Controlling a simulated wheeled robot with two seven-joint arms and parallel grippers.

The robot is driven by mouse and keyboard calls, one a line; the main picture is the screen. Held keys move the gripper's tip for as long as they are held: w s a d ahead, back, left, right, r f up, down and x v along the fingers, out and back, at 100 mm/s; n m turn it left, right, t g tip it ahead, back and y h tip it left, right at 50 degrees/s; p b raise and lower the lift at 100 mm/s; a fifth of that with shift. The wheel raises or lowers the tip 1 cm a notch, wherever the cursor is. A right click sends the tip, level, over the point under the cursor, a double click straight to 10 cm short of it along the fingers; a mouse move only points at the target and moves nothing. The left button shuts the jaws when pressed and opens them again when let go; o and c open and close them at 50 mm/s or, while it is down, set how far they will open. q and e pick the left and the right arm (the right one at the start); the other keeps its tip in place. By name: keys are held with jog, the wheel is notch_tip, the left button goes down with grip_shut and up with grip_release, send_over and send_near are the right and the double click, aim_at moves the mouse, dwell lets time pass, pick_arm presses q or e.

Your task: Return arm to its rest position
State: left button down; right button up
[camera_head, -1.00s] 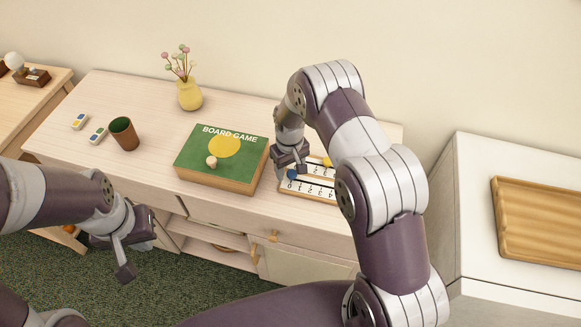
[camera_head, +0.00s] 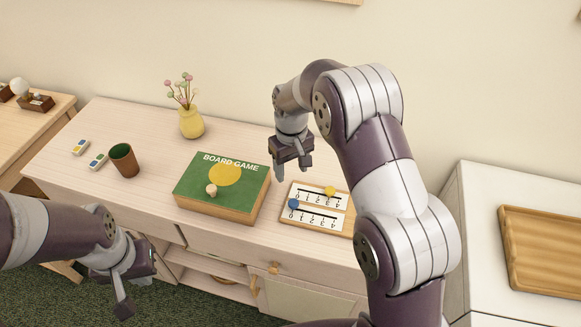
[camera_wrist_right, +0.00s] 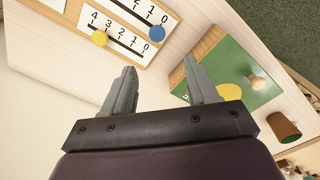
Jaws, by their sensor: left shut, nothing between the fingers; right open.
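My right gripper (camera_head: 293,165) is open and empty, raised above the sideboard behind the score board. It also shows in the right wrist view (camera_wrist_right: 160,85), its two fingers apart with nothing between them. My left gripper (camera_head: 128,290) is shut and empty, low at the left in front of the sideboard. The score board (camera_head: 318,222) lies flat on the sideboard, with a blue peg (camera_head: 293,204) on the near row and a yellow peg (camera_head: 329,191) on the far row. The right gripper is clear of both pegs.
The green board game box (camera_head: 205,190) with a pale pawn (camera_head: 211,189) lies beside the score board. A brown cup (camera_head: 124,160), two small tiles and a yellow vase (camera_head: 191,123) stand further left. A wooden tray (camera_head: 545,240) lies on the white cabinet at right.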

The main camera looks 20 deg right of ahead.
jog(key=s+d+r+m, duration=0.1)
jog(key=s+r, duration=0.1)
jog(key=s, duration=0.8)
jog(key=s+d+r+m+t, duration=0.1)
jog(key=s+r, duration=0.1)
jog(key=s, duration=0.8)
jog(key=shift+s+m, duration=0.3)
jog(key=shift+s, duration=0.1)
jog(key=shift+s, duration=0.1)
jog(key=shift+d, duration=0.1)
